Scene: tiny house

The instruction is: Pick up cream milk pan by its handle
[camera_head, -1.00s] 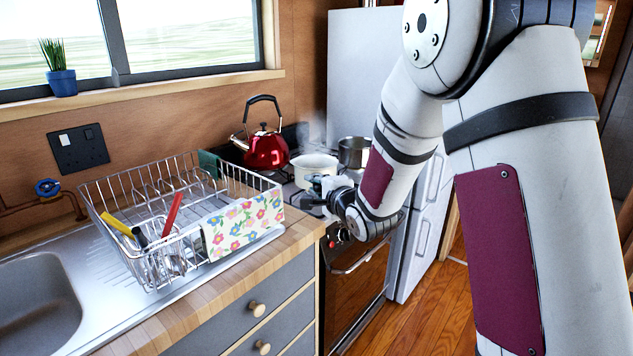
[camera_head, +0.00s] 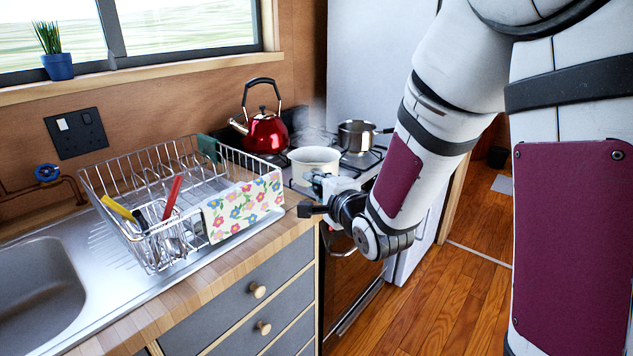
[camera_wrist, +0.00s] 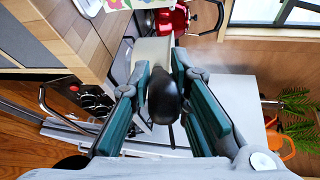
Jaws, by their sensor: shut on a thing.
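The cream milk pan (camera_head: 315,156) is at the front of the stove in the head view, left of the steel pot; whether it touches the hob is hidden. In the wrist view its pale body (camera_wrist: 151,52) is at the top, with its black handle (camera_wrist: 163,96) running down between the finger pads. My gripper (camera_wrist: 162,98) is shut on the black handle, with a teal pad on each side. In the head view my gripper (camera_head: 325,185) is in front of the pan and hides the handle.
A red kettle (camera_head: 264,132) and a steel pot (camera_head: 356,135) stand on the stove (camera_head: 366,160). A wire dish rack (camera_head: 140,160) with a flowered cloth (camera_head: 243,208) stands left on the counter. A fridge (camera_head: 375,60) is behind. Floor at right is clear.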

